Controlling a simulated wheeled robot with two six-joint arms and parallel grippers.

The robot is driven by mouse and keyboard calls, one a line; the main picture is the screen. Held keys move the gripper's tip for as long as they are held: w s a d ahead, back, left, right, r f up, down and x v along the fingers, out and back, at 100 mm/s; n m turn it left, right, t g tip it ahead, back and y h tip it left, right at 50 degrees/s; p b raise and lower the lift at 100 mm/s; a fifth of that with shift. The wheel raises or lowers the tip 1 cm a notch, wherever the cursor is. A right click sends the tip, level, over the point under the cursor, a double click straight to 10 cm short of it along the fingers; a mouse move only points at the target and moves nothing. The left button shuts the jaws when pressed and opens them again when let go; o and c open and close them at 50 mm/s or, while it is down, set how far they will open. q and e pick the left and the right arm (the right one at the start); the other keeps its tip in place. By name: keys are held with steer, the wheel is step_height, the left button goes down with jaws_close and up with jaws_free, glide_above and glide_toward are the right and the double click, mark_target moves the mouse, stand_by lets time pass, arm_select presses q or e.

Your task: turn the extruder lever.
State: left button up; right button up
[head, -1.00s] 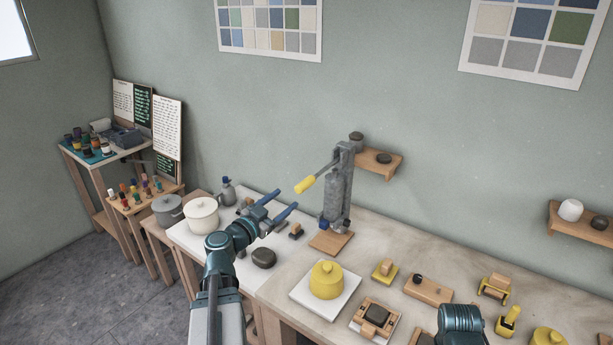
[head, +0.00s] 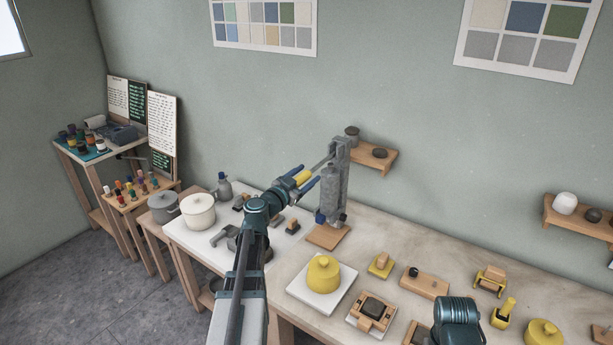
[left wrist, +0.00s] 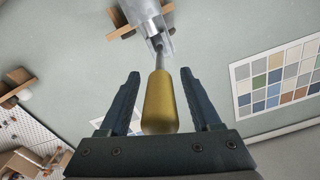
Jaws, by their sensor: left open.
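The extruder (head: 333,190) is a grey upright body on a wooden base at the back of the table. Its lever (head: 319,166) is a thin metal rod that slants down to the left and ends in a yellow handle (head: 303,178). In the left wrist view the yellow handle (left wrist: 160,104) lies between the two blue fingers, with a gap on each side. My left gripper (head: 306,179) is open around the handle. My right arm shows only in part at the bottom, and its gripper is out of view.
A yellow lidded jar (head: 323,275) stands on a white tile in front of the extruder. Several yellow and wooden tools lie to its right. A cream pot (head: 198,211) and a grey pot stand at the left. A wall shelf (head: 375,158) is right behind the extruder.

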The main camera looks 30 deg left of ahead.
arm_select(q)
steer(key=shift+w, duration=0.25)
jaws_close()
stand_by(1.4)
